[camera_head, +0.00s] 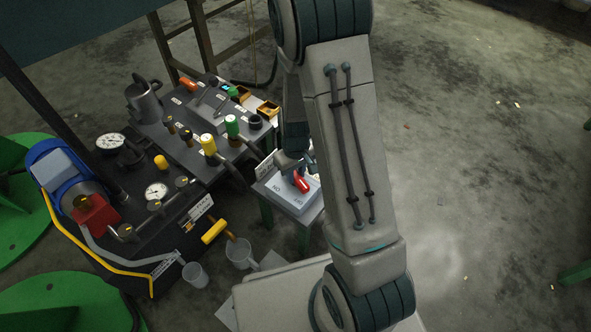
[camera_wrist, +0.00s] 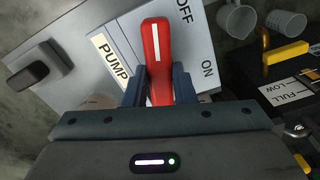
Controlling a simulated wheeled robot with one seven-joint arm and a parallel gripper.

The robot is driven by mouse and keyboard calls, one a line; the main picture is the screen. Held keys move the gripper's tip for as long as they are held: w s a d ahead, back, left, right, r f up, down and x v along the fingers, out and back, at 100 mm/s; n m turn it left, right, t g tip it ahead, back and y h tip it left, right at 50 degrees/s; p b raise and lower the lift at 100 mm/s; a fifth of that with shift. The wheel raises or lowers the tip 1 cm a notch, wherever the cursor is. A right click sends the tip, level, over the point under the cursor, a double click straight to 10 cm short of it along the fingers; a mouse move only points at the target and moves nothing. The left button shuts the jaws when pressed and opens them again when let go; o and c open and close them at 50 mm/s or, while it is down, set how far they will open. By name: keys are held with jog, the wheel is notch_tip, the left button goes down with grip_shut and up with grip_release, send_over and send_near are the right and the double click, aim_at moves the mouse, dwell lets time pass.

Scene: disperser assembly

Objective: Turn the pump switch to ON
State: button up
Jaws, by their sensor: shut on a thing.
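The pump switch is a red handle (camera_wrist: 157,45) with a white line, on a light grey panel (camera_wrist: 205,45) marked PUMP, OFF and ON. In the wrist view the handle's tip points up, beside the OFF mark; ON is lower to the right. My gripper (camera_wrist: 158,84) is shut on the handle, one dark finger on each side. The handle's base is hidden behind the gripper. In the head view the red handle (camera_head: 302,184) points toward the lower right, near OFF, and my gripper (camera_head: 297,167) reaches it from above.
Clear measuring cups (camera_head: 240,252) and a yellow handle (camera_head: 215,231) are close by. A dark bench (camera_head: 192,155) with gauges and valves stands left.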

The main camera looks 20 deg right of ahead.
aim_at(296, 176)
jog(key=m+p, duration=0.3)
jog(key=m, duration=0.4)
jog(key=shift+r, duration=0.1)
jog(key=m+p, duration=0.2)
jog(key=m, duration=0.2)
jog(key=shift+m+p, duration=0.7)
jog(key=shift+m, duration=0.9)
jog(key=o, duration=1)
jog(key=shift+r, duration=0.25)
notch_tip(296, 176, up, 13)
jog(key=p, duration=0.6)
jog(key=shift+s+r, duration=0.1)
